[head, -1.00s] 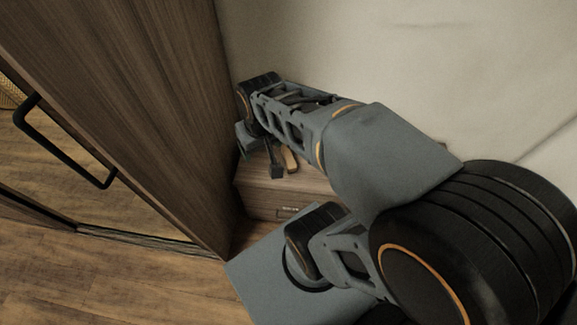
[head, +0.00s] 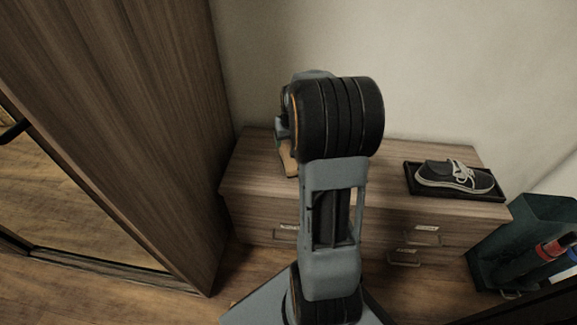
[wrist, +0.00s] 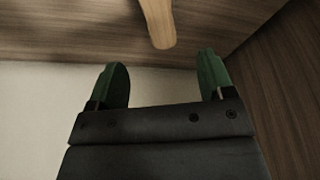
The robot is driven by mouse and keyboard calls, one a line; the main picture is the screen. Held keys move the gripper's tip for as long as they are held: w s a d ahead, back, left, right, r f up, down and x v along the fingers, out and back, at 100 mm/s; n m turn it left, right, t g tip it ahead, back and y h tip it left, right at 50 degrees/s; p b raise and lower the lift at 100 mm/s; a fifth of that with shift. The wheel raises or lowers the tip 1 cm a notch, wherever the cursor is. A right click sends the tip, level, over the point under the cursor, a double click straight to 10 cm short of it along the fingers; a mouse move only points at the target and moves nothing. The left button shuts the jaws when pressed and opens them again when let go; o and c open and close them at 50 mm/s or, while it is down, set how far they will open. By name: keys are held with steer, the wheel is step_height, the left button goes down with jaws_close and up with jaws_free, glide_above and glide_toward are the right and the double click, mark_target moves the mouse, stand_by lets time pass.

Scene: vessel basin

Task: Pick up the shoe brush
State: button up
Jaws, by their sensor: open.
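The shoe brush (head: 288,160) shows as a strip of light-brown wood at the left of the low cabinet's top, mostly hidden behind my arm. In the wrist view its rounded wooden handle end (wrist: 160,28) comes in from the top edge. My gripper (wrist: 163,72) is open and empty, with its two green fingers well apart. The handle end lies just beyond the fingertips, roughly in line with the gap, and no finger appears to touch it. In the head view my gripper is mostly hidden by my arm.
The low drawer cabinet (head: 390,210) stands against a pale wall. A dark tray (head: 412,182) with a dark shoe (head: 452,176) sits on its right side. A tall wooden wardrobe (head: 130,130) stands close at left. A dark green bin (head: 535,225) is at lower right.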

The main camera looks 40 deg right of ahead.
mark_target(288, 156)
steer(key=b+x, duration=0.2)
steer(key=x, duration=0.5)
steer(key=shift+f+b, duration=0.3)
steer(key=shift+f, duration=0.15)
steer(key=b+x, duration=0.3)
steer(key=x, duration=0.2)
steer(key=shift+s+f, duration=0.1)
steer(key=shift+f, duration=0.1)
steer(key=shift+r, duration=0.1)
